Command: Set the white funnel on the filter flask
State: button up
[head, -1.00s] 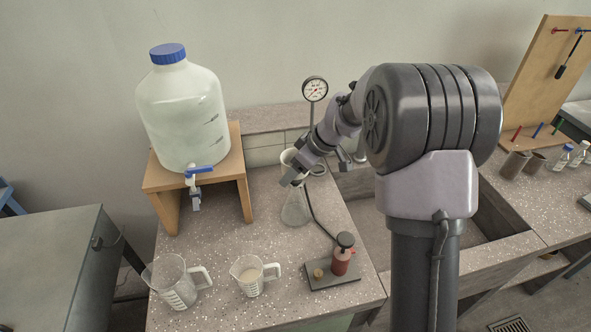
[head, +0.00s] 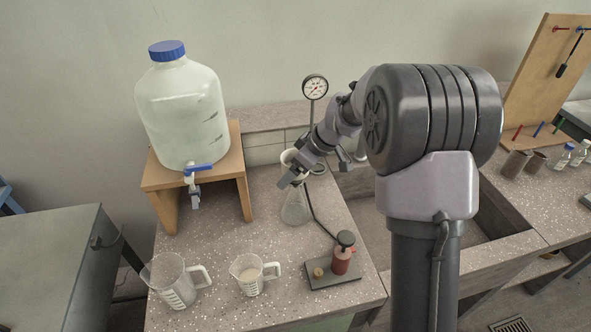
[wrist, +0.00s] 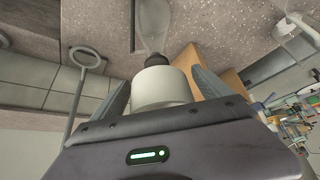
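The white funnel (wrist: 160,88) is between my two fingers in the wrist view, with a dark stopper (wrist: 154,60) at its narrow end. My gripper (wrist: 161,84) appears shut on the funnel's sides. In the head view my gripper (head: 292,172) partly hides the funnel (head: 288,156), which is over the clear filter flask (head: 296,210) on the bench. The flask (wrist: 153,25) lines up with the stopper in the wrist view. I cannot tell whether the stopper is seated in the flask's mouth or just above it.
A ring on a stand (wrist: 84,58) is close beside my gripper. Two measuring jugs (head: 174,283) are front left, and a large carboy (head: 185,115) sits on a wooden stand.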

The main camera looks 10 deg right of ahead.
jog(key=p+v, duration=0.5)
jog(key=v, duration=1.2)
jog(key=shift+r, duration=0.15)
jog(key=shift+d, duration=0.1)
jog(key=s+a+r+m+h+b, duration=0.15)
jog(key=s+a+m, duration=0.25)
jog(key=s, duration=0.4)
jog(key=s+a+r+m, duration=0.3)
jog(key=s+a, duration=0.2)
jog(key=s, duration=0.4)
jog(key=s+f+m, duration=0.1)
jog(key=s+m, duration=0.2)
jog(key=s, duration=0.2)
jog(key=s+a+f+m+t+b, duration=0.1)
jog(key=s+f+m, duration=0.1)
jog(key=s, duration=0.3)
jog(key=shift+s+f+m+t+h, duration=0.25)
jog(key=shift+f+m+t+h, duration=0.1)
jog(key=shift+m, duration=0.35)
